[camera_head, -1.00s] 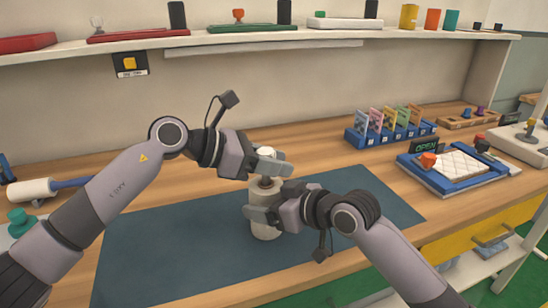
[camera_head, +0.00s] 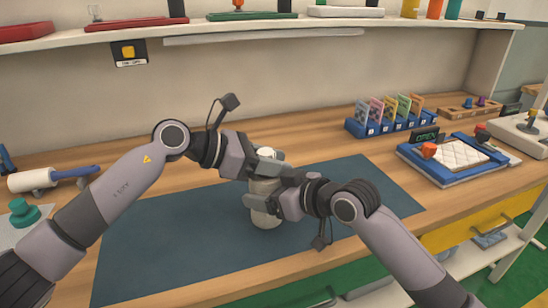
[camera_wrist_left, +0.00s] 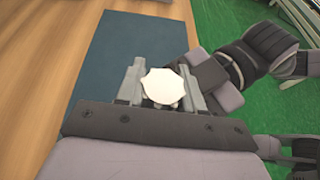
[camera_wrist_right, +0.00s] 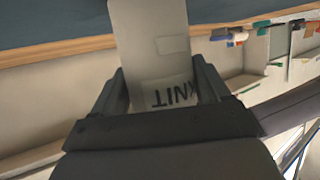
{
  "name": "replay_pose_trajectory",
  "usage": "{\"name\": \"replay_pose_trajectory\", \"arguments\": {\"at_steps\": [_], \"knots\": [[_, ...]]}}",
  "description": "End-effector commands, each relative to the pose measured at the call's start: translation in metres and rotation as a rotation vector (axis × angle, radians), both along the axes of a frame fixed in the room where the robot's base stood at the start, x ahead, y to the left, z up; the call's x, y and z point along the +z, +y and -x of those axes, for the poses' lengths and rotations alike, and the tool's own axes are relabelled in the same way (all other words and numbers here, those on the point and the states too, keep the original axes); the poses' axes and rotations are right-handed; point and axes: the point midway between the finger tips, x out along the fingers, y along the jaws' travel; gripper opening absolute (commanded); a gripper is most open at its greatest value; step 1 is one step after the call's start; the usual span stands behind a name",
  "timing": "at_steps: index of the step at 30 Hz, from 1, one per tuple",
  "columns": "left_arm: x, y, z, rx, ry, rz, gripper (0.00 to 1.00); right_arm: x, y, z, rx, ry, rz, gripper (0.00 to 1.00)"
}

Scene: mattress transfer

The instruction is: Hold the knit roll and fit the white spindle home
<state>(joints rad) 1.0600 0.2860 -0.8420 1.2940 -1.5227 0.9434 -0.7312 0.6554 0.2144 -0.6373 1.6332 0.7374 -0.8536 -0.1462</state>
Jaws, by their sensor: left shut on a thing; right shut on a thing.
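The knit roll (camera_head: 264,214) is a pale upright cylinder on the dark mat. My right gripper (camera_head: 262,205) is shut around its side; in the right wrist view the roll (camera_wrist_right: 150,40) shows the letters "KNIT" between the fingers. The white spindle (camera_head: 265,154) stands upright at the roll's top, and its pale faceted cap (camera_wrist_left: 165,87) fills the left wrist view's centre. My left gripper (camera_head: 268,165) is shut on the spindle just above the right gripper. The fingers hide the joint between spindle and roll, so how deep the spindle sits cannot be told.
The dark mat (camera_head: 150,245) is clear around the roll. A white roller with a blue handle (camera_head: 70,174) and a green knob (camera_head: 24,212) lie at left. A blue card rack (camera_head: 385,128) and a blue tray with a quilted pad (camera_head: 440,180) stand at right.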

Motion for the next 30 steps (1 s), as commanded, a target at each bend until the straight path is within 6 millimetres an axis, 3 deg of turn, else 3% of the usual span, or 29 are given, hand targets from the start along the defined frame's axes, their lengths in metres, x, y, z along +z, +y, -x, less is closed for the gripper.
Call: {"name": "replay_pose_trajectory", "arguments": {"at_steps": [3, 4, 6, 23, 30], "knots": [[-0.004, 0.0, 0.001, -0.002, 0.003, -0.001, 0.01, 0.0, 0.0, 0.0, 0.0, -0.001, -0.001, 0.49], [-0.004, 0.0, 0.001, -0.003, 0.002, -0.003, 0.43, 0.0, 0.0, 0.0, 0.0, -0.001, -0.001, 0.49], [-0.005, -0.001, 0.001, -0.004, 0.002, -0.003, 0.66, 0.0, 0.0, 0.0, 0.0, -0.001, -0.001, 0.49], [-0.005, -0.002, 0.006, -0.017, 0.008, -0.004, 0.66, 0.001, -0.002, -0.002, -0.007, 0.0, -0.002, 0.49], [0.008, 0.031, 0.011, -0.006, 0.004, -0.003, 0.66, 0.0, -0.005, -0.004, -0.015, 0.0, 0.001, 0.49]]}}
